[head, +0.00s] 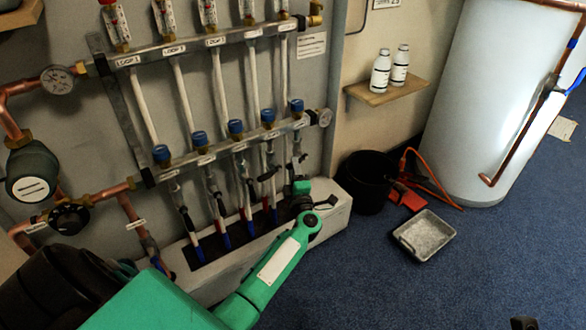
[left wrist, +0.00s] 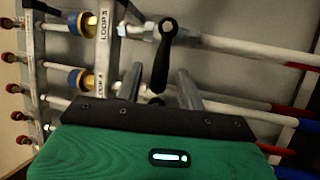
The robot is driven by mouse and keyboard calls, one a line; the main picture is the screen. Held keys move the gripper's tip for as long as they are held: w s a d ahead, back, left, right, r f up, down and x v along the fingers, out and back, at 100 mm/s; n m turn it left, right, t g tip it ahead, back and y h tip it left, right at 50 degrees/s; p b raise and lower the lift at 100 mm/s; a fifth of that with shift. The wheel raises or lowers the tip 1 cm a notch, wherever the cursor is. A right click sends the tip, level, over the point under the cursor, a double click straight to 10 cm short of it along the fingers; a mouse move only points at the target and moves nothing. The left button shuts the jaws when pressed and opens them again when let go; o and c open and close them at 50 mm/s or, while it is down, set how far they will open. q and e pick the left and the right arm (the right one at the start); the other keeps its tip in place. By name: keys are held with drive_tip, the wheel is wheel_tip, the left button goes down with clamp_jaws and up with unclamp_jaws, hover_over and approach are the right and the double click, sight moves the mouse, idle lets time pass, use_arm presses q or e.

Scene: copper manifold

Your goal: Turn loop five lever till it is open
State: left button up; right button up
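The copper manifold's lower bar (head: 235,148) carries several blue-capped loops, and the rightmost cap (head: 297,105) tops the fifth. In the left wrist view, the black lever (left wrist: 162,62) hangs from a silver valve (left wrist: 165,29) on the top pipe, beside a loop label (left wrist: 105,24) that seems to read 5. The lever lies across its pipe. My left gripper (left wrist: 159,84) is open, with one finger on each side of the lever's free end and gaps visible. In the head view my left gripper (head: 299,183) is low by the rightmost pipe, partly hidden by its wrist.
Neighbouring loop pipes and levers (head: 268,173) stand close on the left. A white plinth (head: 334,214) lies below. A black bucket (head: 367,182), a grey tray (head: 424,237) and a white tank (head: 480,100) stand right. A dark piece at the bottom right edge may be my right gripper.

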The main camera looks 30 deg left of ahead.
use_arm(q)
drive_tip(key=shift+x, duration=1)
clamp_jaws()
drive_tip(key=shift+f, duration=0.1)
